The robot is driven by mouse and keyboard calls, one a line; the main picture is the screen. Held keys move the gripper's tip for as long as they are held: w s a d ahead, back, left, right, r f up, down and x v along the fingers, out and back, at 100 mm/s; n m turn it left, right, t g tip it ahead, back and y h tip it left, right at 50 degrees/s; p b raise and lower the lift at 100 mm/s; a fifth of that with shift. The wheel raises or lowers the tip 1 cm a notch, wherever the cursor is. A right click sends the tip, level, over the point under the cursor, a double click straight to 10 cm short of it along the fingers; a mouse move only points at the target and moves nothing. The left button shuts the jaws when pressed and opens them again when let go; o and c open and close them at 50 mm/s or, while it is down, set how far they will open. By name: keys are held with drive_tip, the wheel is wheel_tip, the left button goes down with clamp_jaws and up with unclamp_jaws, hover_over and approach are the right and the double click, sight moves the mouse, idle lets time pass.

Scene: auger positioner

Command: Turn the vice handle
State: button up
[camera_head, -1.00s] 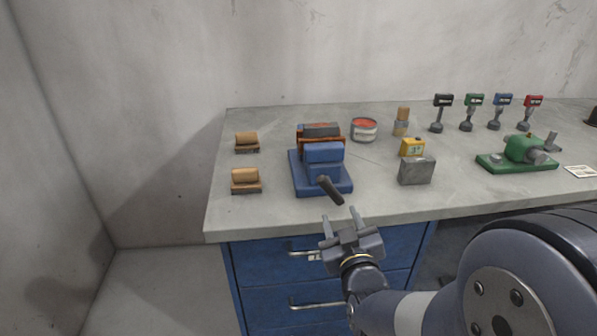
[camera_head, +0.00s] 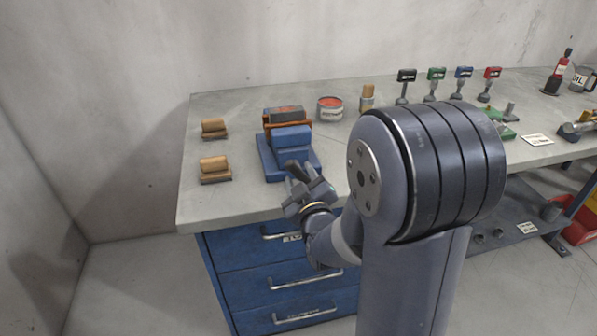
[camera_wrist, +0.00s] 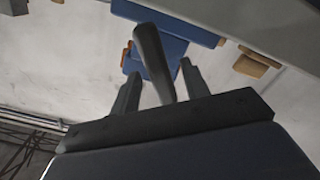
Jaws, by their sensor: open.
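The blue vice (camera_head: 287,150) with orange-brown parts stands near the left front of the grey bench. Its dark handle (camera_wrist: 153,62) sticks out toward my gripper. In the head view my gripper (camera_head: 297,178) is at the vice's front, over the bench edge, and hides most of the handle. In the wrist view my gripper (camera_wrist: 160,85) is open, with the handle's end between its two fingers. The handle looks closer to the right finger; I cannot tell whether it touches.
Two wooden blocks on stands (camera_head: 214,168) are left of the vice. A red-topped can (camera_head: 330,108) and a wooden-topped piece (camera_head: 367,97) stand behind right. Blue drawers (camera_head: 285,270) with handles are below the bench edge. My arm hides the bench's middle.

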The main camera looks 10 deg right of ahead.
drive_tip(key=shift+w, duration=0.85)
clamp_jaws()
